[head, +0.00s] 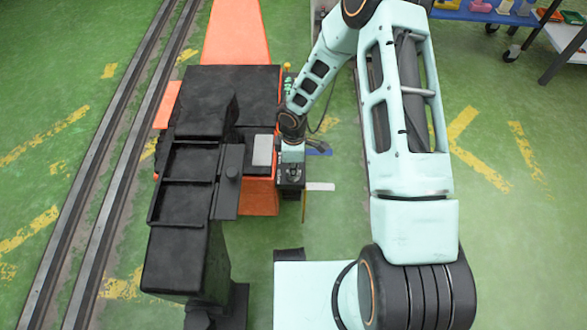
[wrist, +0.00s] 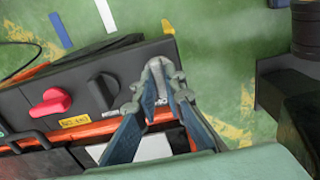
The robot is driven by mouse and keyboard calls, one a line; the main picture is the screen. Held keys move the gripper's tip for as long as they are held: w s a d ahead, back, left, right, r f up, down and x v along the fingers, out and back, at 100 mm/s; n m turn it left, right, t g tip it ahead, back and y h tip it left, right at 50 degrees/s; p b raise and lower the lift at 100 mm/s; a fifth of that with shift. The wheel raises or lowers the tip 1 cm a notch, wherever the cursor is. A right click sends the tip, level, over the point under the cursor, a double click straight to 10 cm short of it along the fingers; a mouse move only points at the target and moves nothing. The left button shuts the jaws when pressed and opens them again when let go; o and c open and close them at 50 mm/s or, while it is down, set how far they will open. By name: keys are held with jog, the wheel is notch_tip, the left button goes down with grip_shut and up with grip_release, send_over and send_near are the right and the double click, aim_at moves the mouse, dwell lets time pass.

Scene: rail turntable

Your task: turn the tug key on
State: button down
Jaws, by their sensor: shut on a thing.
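The tug's dark control panel (wrist: 25,98) crosses the wrist view. A grey metal key (wrist: 157,68) stands at its right end, partly hidden by my fingers. My gripper (wrist: 157,92) is closed around the key from both sides, at the panel. In the head view, my gripper (head: 291,160) is over the panel (head: 290,190) at the right side of the orange and black tug (head: 235,85), and the key is hidden there. The key's exact angle is hard to tell.
Left of the key on the panel are a black knob (wrist: 103,88) and a red knob (wrist: 50,102). Rails (head: 118,130) run along the left of the head view. A cart with a blue top (head: 480,14) stands at the back right. Green floor is open at right.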

jog(key=m+b, duration=0.2)
jog(key=m, duration=0.2)
jog(key=shift+f, duration=0.1)
jog(key=m+b, duration=0.1)
jog(key=m, duration=0.3)
jog(key=shift+m, duration=0.4)
jog(key=m+b, duration=0.1)
jog(key=m, duration=0.3)
jog(key=shift+m+b, duration=0.3)
jog(key=shift+m, duration=2.1)
jog(key=c, duration=2)
grip_release()
notch_tip(320, 180, up, 12)
jog(key=shift+r, duration=0.15)
